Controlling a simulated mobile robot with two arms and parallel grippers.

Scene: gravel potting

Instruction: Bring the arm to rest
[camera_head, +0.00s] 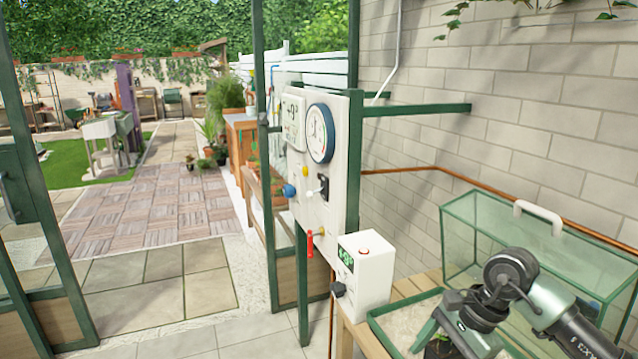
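My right arm comes in from the lower right, over a tray on the wooden bench. My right gripper (432,336) points down at the bottom edge of the picture. One pale green finger shows; the rest is cut off or hidden by the arm, so I cannot tell whether it is open or shut. My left gripper is not in view.
A green-rimmed tray (377,328) of pale gravel lies under the arm. A glass case (474,240) with a white handle stands behind the arm. A white box with a display (366,275) stands left of the tray. A gauge panel (336,190) rises behind it. The paved floor at left is clear.

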